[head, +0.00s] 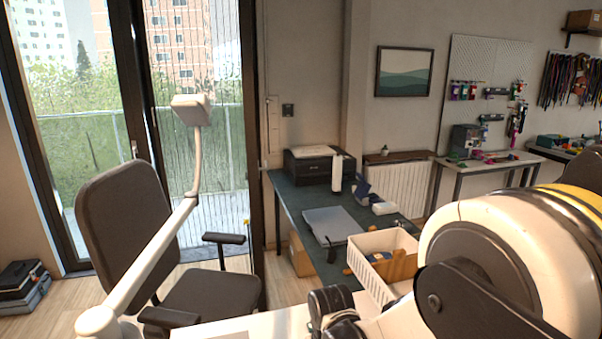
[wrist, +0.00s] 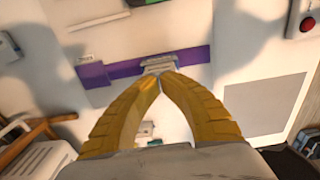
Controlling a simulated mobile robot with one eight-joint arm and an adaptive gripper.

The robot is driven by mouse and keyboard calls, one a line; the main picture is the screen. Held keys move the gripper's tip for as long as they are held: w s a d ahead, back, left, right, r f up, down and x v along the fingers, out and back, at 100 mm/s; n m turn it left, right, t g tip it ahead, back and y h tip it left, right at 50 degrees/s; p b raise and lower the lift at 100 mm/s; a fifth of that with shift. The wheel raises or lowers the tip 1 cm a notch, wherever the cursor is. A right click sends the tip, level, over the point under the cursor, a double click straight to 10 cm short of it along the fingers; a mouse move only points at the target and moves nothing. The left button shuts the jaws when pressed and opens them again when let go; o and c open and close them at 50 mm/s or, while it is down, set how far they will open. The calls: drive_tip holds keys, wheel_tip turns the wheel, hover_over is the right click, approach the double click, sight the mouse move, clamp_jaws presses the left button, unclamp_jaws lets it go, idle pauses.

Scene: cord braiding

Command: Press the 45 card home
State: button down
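In the wrist view, the two yellow fingers of my gripper (wrist: 160,78) come together at their tips, with no gap I can make out. Just beyond the tips is a small pale grey piece (wrist: 158,64), set on a purple strip (wrist: 195,57) that runs across a white surface. The tips are at its near edge; I cannot tell whether they touch it. No number can be read, so I cannot tell which piece is the 45 card. A small label (wrist: 85,57) with unreadable print sits above the strip's left end. My gripper is outside the head view.
The white surface has a flat grey rectangle (wrist: 265,105) on the right and a red button (wrist: 306,25) at the upper right. A white slatted basket (wrist: 45,160) is at the lower left. In the head view, a dark desk (head: 290,215) holds a printer (head: 310,166).

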drive_tip(key=shift+f+b, duration=0.8)
drive_tip(key=shift+f, duration=0.2)
drive_tip(key=shift+s+a+f+b, duration=0.1)
drive_tip(key=shift+s+f+b, duration=0.1)
drive_tip(key=shift+f+b, duration=0.35)
drive_tip(key=shift+r, duration=0.15)
drive_tip(key=shift+w+r+p, duration=0.15)
drive_tip(key=shift+r+p, duration=0.4)
drive_tip(key=shift+r, duration=0.1)
drive_tip(key=shift+w+r+p, duration=0.15)
drive_tip(key=shift+r+p, duration=0.4)
drive_tip(key=shift+r, duration=0.05)
drive_tip(key=shift+s+r+p, duration=0.1)
drive_tip(key=shift+r+p, duration=1.7)
drive_tip(key=shift+r, duration=0.85)
